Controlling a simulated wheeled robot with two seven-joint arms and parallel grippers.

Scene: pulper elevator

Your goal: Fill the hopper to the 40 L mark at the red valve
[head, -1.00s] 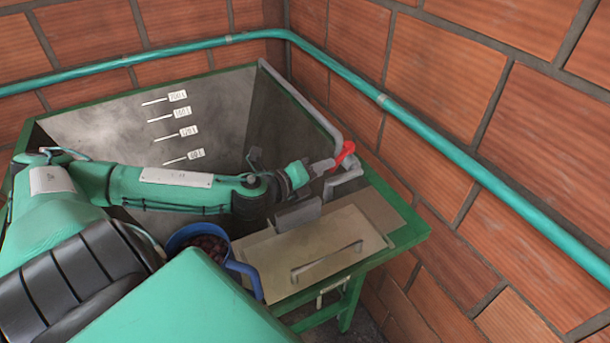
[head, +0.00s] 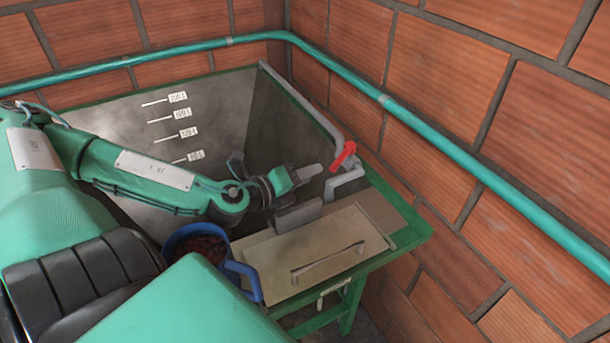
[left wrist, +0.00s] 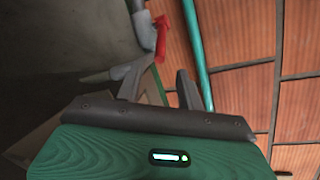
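The red valve (head: 344,155) is a lever on a grey pipe at the hopper's right rim; it also shows in the left wrist view (left wrist: 161,38). The hopper (head: 100,122) is a large grey bin with a green rim and several white level labels (head: 182,134) on its back wall. Their print is too small to read surely. The visible inner walls show no clear water line; my left arm hides the lower part. My left gripper (head: 310,173) is just left of the valve, apart from it. Its fingers (left wrist: 163,70) are apart with nothing between them. My right gripper is out of view.
A blue jug (head: 247,274) with dark red contents stands below my left arm. A beige cover with a handle (head: 300,255) lies in front of the valve. A teal pipe (head: 480,165) runs along the brick walls, which close in the back and right.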

